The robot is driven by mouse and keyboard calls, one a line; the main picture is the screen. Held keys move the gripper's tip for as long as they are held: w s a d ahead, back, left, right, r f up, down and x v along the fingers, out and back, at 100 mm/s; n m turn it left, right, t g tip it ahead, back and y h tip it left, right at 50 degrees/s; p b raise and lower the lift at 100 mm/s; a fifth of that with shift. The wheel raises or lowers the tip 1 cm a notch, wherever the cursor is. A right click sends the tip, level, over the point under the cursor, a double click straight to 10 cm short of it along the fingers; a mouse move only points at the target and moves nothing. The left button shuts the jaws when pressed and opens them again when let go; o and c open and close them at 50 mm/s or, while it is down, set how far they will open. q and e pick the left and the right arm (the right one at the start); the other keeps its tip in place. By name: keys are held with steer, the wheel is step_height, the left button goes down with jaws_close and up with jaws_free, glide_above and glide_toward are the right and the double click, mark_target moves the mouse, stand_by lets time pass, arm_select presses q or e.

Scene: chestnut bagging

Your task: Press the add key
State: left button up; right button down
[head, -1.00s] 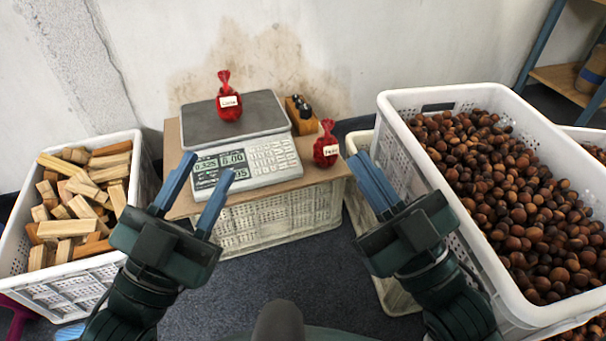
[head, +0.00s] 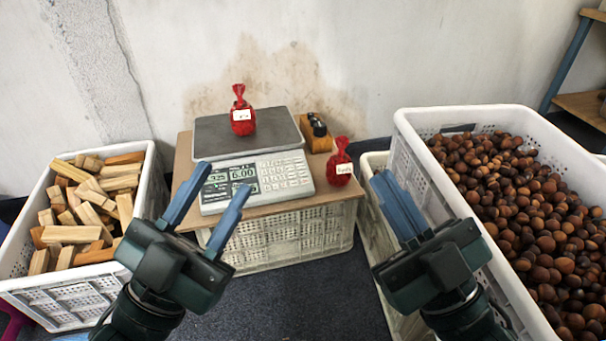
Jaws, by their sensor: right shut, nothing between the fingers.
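The scale (head: 212,202) stands on a board over an upturned white crate, with a grey weighing plate (head: 220,135), a lit display (head: 243,172) and a keypad (head: 282,172). The add key cannot be picked out at this size. A red net bag (head: 242,122) with a white label sits on the plate. A second red labelled bag (head: 340,169) sits on the board right of the scale. My right gripper (head: 382,177) is shut and empty, right of the second bag and apart from the keypad.
A white crate of wood blocks (head: 148,180) stands at left. A large white crate of chestnuts (head: 405,140) stands close to my right gripper. A wooden holder with dark items (head: 317,135) is behind the scale's right side. Grey floor (head: 300,290) is free in front.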

arm_select(q)
steer(key=shift+c, duration=0.2)
stand_by(0.3)
jaws_close()
stand_by(1.5)
